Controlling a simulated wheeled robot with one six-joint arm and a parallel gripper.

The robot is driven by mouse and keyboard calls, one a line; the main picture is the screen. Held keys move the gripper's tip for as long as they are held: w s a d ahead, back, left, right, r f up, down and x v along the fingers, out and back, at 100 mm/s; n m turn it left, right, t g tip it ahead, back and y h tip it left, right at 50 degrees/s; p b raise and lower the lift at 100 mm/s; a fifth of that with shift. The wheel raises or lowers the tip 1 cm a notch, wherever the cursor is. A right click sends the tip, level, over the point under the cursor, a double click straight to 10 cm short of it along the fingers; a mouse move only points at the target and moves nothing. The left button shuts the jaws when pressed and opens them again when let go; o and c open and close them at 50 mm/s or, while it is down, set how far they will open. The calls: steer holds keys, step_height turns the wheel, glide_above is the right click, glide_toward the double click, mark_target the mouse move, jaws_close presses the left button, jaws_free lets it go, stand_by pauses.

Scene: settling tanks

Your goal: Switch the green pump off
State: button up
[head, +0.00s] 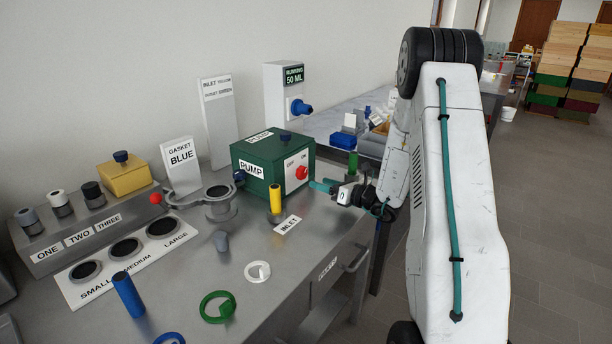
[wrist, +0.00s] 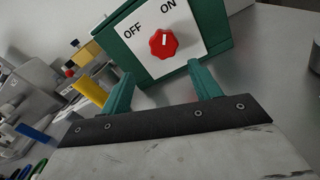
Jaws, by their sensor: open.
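The green pump (head: 262,172) is a green box labelled PUMP on the steel bench. Its white front panel (head: 298,164) carries a red knob (head: 302,173). In the wrist view the red knob (wrist: 163,43) sits below the words OFF and ON, and its white mark points toward ON. My gripper (head: 324,186) is just right of the panel in the head view. In the wrist view my gripper (wrist: 162,88) is open, its two teal fingers apart and empty, with the knob ahead between them and not touched.
A yellow cylinder (head: 276,199) and the INLET label (head: 287,225) are in front of the pump. A metal flanged fitting (head: 219,204) stands to its left. A green ring (head: 217,307) and a white ring (head: 257,271) lie nearer. A grey post (head: 284,100) stands behind.

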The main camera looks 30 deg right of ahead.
mark_target(304, 174)
steer(key=shift+w+d+r+m+h, duration=0.25)
steer(key=shift+d+m+h, duration=0.2)
steer(key=shift+m, duration=0.15)
steer(key=shift+y, duration=0.25)
steer(key=x, duration=0.7)
steer(key=shift+w+a+r, duration=0.1)
steer(key=shift+w+a, duration=0.1)
steer(key=shift+w, duration=0.1)
steer(key=c, duration=1)
